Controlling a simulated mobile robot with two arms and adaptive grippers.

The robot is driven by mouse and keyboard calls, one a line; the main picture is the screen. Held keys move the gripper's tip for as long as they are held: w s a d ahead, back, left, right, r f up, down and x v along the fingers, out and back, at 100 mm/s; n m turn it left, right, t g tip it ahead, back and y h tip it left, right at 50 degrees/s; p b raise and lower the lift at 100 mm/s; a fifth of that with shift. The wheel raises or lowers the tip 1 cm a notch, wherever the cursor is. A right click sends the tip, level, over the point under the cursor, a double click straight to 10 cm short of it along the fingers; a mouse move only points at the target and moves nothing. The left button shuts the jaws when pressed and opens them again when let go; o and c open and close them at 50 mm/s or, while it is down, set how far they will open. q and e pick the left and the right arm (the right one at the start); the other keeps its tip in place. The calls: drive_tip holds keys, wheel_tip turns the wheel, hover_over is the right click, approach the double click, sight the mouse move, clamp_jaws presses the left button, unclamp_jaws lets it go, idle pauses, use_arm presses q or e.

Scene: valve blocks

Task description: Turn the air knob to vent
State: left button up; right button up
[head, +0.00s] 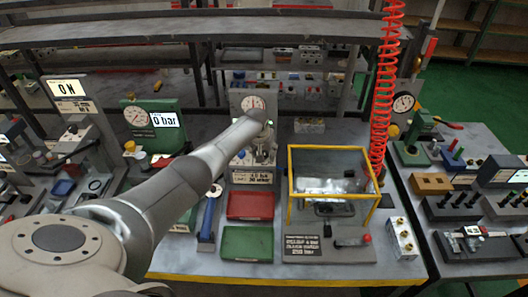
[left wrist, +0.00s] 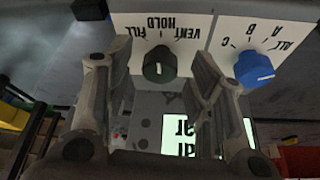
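In the left wrist view, the dark green air knob (left wrist: 160,63) stands on a white plate (left wrist: 140,20) with the labels FILL, HOLD and VENT, seen upside down. A white line on its face runs almost upright in the picture; I cannot tell surely which label it marks. My left gripper (left wrist: 150,65) is open, one finger on each side of the knob, with visible gaps. In the head view my left arm reaches the gauge panel (head: 253,100) at the bench middle; the arm hides the knob, and the fingers are hard to make out. My right gripper is not in view.
A blue knob (left wrist: 254,68) with labels A, B, C and ALL sits close right of my right-hand finger. A lit display (left wrist: 175,135) shows between and behind the fingers. A red tray (head: 250,206), a green tray (head: 247,243) and a yellow-framed box (head: 290,185) stand nearby.

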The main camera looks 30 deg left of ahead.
use_arm(q)
drive_tip(key=c, duration=0.9)
drive_tip(key=shift+f+m, duration=0.1)
drive_tip(key=shift+m, duration=0.3)
drive_tip(key=shift+a+f+m+h+b, duration=0.15)
drive_tip(key=shift+m+h+b, duration=0.35)
drive_tip(key=shift+m+b, duration=0.5)
drive_tip(key=m+h+b, duration=0.1)
drive_tip(key=m+b, duration=0.3)
drive_tip(key=b, duration=0.1)
drive_tip(key=shift+a+h, duration=0.15)
drive_tip(key=shift+h, duration=0.25)
drive_tip(key=shift+r+m+h+b, duration=0.2)
drive_tip(key=shift+m+h+b, duration=0.1)
drive_tip(key=shift+m+b, duration=0.95)
